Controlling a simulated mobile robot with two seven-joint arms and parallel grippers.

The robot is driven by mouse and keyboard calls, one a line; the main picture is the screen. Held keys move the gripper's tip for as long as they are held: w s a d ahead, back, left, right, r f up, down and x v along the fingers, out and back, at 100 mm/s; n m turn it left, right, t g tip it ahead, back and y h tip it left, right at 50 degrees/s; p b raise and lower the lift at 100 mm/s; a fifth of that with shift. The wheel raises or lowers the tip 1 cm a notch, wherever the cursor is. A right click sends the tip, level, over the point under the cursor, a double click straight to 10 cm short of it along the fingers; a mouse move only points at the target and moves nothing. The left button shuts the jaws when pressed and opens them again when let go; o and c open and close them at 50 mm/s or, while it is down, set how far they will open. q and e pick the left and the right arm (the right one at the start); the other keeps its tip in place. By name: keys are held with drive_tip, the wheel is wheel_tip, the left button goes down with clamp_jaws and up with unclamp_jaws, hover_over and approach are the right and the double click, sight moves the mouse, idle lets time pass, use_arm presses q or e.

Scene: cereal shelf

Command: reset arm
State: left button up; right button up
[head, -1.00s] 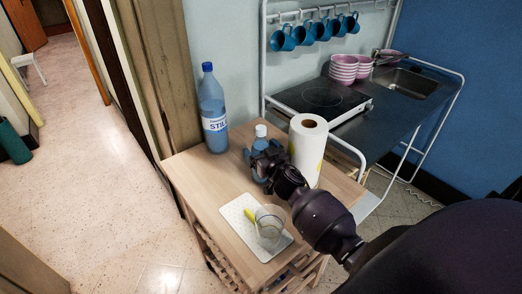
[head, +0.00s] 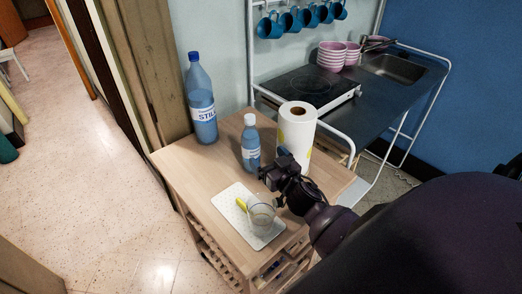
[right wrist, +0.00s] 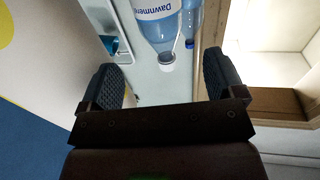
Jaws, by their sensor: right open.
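My right gripper (head: 272,170) is open and empty over the wooden trolley (head: 185,165). It is in front of the small blue water bottle (head: 250,150) and left of the paper towel roll (head: 296,140). In the right wrist view its two fingers (right wrist: 163,72) are spread apart. The small bottle (right wrist: 158,32) shows upside down beyond them, with its white cap toward me and clear of both fingers. My left gripper is not in view.
A large blue bottle (head: 203,115) stands at the trolley's back left. A white board (head: 228,198) with a glass (head: 262,217) and a yellow object (head: 241,205) lies at the front. A cooktop (head: 308,90) and sink unit are behind. Floor at left is open.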

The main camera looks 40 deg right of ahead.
drive_tip(key=shift+s+a, duration=0.1)
drive_tip(key=shift+s, duration=0.6)
drive_tip(key=shift+s, duration=0.1)
